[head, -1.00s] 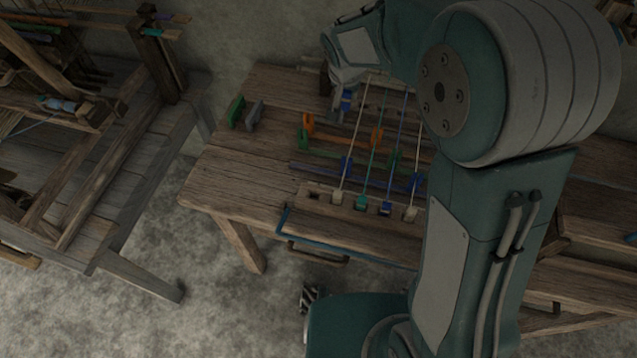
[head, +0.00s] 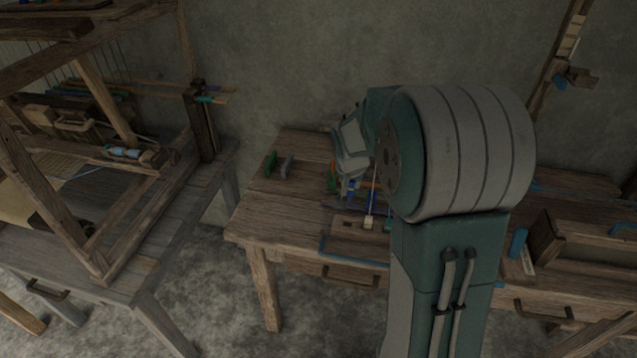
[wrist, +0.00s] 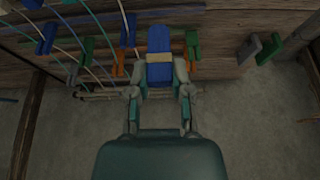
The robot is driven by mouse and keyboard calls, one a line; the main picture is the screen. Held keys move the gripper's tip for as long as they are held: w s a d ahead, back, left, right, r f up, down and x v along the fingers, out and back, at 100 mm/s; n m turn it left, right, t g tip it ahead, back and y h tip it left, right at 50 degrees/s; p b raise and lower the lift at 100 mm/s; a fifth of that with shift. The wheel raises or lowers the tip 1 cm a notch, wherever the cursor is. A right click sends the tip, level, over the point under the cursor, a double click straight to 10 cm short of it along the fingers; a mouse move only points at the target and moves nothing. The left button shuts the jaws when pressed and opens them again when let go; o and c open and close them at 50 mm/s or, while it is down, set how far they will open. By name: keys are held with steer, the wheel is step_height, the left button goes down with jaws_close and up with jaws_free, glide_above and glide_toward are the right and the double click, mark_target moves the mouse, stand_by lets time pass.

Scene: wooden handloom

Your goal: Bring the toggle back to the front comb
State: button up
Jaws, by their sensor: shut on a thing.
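My gripper (head: 349,190) is shut on a blue block with a pale band, which I take to be the toggle (wrist: 158,45). In the wrist view it sits between both fingers. In the head view a small blue part (head: 350,185) shows under my gripper, over the left part of the loom table. The front comb (head: 347,223) lies nearer the table's front edge. A pale toggle (head: 369,222) and a teal toggle (head: 388,225) sit there. My arm hides the comb's right part. I cannot tell whether the held block touches anything below.
A green block (head: 270,164) and a grey block (head: 286,167) stand at the table's back left. Pale, teal and blue threads cross the wrist view's left. A wooden loom frame (head: 82,240) stands left.

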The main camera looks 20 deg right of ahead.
steer(key=shift+d+f, duration=0.2)
steer(key=shift+f, duration=0.2)
steer(key=f, duration=0.7)
steer(key=shift+a+f, duration=0.35)
steer(key=shift+f, duration=0.15)
steer(key=shift+d, duration=0.55)
steer(key=shift+a, duration=0.55)
steer(key=shift+d, duration=0.6)
